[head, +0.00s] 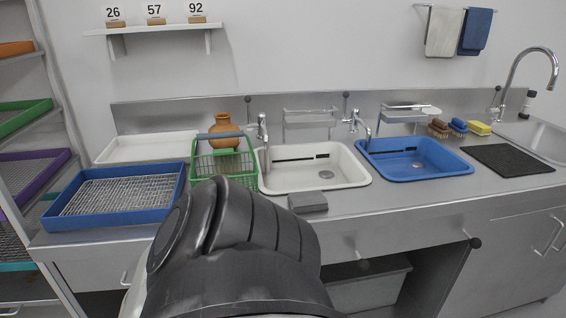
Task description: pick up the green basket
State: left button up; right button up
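The green basket (222,165) is a wire basket with a blue-grey handle grip (219,135) across its top. It stands upright on the steel counter, between the blue tray and the white basin. A dark part of my own body covers the lower middle of the head view and comes up just below the basket. Neither gripper can be made out in the head view.
A blue tray (70,219) with a mesh insert lies left of the basket. An orange clay jug (227,123) stands right behind it. A white basin (355,180) with a tap is to the right, then a blue basin (455,168). A grey block (308,202) lies in front.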

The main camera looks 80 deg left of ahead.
aim_at(228, 151)
jog(key=i, duration=0.4)
jog(key=u, duration=1.2)
